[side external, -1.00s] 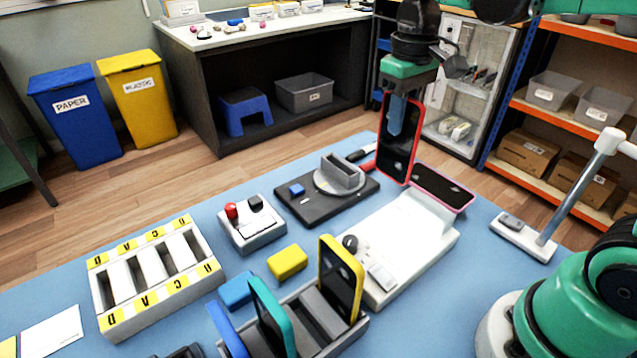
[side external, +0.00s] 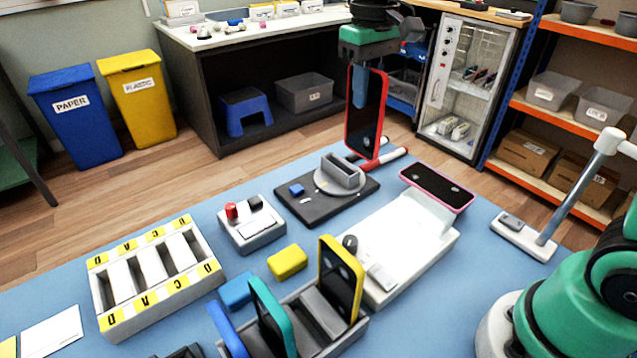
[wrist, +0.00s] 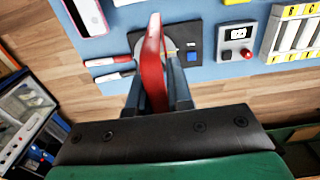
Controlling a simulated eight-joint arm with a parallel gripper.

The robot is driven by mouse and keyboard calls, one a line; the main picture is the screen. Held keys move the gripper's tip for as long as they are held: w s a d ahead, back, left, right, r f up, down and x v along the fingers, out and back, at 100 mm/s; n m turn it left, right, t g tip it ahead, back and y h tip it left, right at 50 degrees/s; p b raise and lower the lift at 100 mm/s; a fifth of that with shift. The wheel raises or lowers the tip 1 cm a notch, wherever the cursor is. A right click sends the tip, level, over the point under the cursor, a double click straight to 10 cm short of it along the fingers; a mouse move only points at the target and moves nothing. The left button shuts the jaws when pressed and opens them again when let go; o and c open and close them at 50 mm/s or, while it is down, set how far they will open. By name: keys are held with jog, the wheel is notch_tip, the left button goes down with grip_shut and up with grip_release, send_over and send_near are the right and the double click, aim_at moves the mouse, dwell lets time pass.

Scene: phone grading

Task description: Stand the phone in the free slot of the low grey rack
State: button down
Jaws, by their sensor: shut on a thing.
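My gripper (side external: 361,88) is shut on the upper part of a red-edged phone (side external: 375,117), which hangs upright, its dark screen facing the side camera. In the wrist view the red phone (wrist: 154,65) shows nearly edge-on between the fingers (wrist: 158,92). The low grey rack (side external: 350,330) is at the bottom of the side view. A blue phone (side external: 227,328), a teal phone (side external: 272,318) and a yellow phone (side external: 342,280) stand in it. An empty gap shows between teal and yellow. The held phone is well behind the rack and apart from it.
A black base with a grey cradle (side external: 342,172) lies close to the held phone. A pink phone (side external: 437,186) rests on a white stand (side external: 420,240). A yellow block (side external: 287,262), a button box (side external: 250,225) and a white slotted tray (side external: 115,325) occupy the blue mat.

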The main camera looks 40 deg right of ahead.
jog(key=r, duration=0.8)
jog(key=shift+a+r, duration=0.1)
jog(key=shift+a, duration=0.2)
jog(key=s+a, duration=0.6)
jog(key=a, duration=0.3)
jog(key=s+a, duration=0.7)
jog(key=a, duration=0.3)
notch_tip(320, 180, down, 16)
jog(key=shift+f, duration=0.35)
jog(key=shift+f, duration=0.7)
jog(key=shift+f, duration=0.1)
jog(key=shift+f, duration=0.35)
